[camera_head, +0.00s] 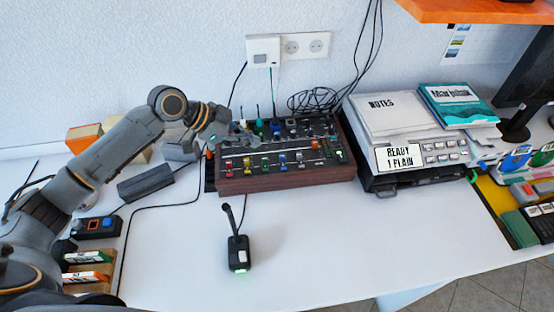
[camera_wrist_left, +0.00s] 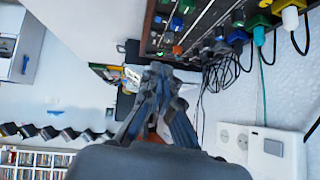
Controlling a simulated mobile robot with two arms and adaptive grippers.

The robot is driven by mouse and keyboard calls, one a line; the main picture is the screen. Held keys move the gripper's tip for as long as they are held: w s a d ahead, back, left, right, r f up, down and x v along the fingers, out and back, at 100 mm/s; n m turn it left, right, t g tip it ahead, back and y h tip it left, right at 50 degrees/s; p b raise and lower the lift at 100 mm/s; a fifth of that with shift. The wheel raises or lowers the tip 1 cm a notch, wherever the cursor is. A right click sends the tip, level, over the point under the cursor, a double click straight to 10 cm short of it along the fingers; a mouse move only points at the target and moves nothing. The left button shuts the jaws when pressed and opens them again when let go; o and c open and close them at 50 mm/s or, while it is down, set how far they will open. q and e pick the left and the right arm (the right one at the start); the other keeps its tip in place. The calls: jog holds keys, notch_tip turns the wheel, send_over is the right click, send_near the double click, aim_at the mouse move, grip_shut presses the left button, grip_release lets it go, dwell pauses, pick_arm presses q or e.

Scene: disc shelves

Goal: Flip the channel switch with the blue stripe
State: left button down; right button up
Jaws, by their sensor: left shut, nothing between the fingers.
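A mixer (camera_head: 290,180) with a wooden front stands at the back middle of the white table in the head view. A row of small coloured switches runs along its front, and the blue one (camera_head: 282,158) sits near the middle of the row. The stripes are too small to read clearly. My left gripper (camera_head: 238,134) is shut and empty, over the mixer's back left part. In the left wrist view the shut fingers (camera_wrist_left: 160,78) point past the mixer panel (camera_wrist_left: 200,22), with coloured plugs at upper right. I cannot tell whether they touch anything. My right gripper is out of view.
A desk microphone (camera_head: 238,252) stands in front of the mixer. A printer (camera_head: 425,150) with notes and a book is to the right. Cables run behind the mixer to wall sockets (camera_head: 305,46). The table's front middle is clear.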

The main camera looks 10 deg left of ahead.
pick_arm(q)
jog(key=shift+s+d+r, duration=0.1)
jog(key=shift+s+d, duration=0.05)
jog(key=shift+s, duration=0.05)
jog(key=p, duration=0.2)
send_over(284, 167)
jog(key=a, duration=0.1)
jog(key=f, duration=0.7)
jog(key=shift+s+a, duration=0.15)
jog(key=shift+s, duration=0.25)
jog(key=f, duration=0.2)
jog(key=shift+w+a+f, duration=0.2)
jog(key=shift+f, duration=0.1)
jog(key=shift+a+f+p, duration=0.1)
jog(key=shift+f+p, duration=0.2)
jog(key=shift+f, duration=0.4)
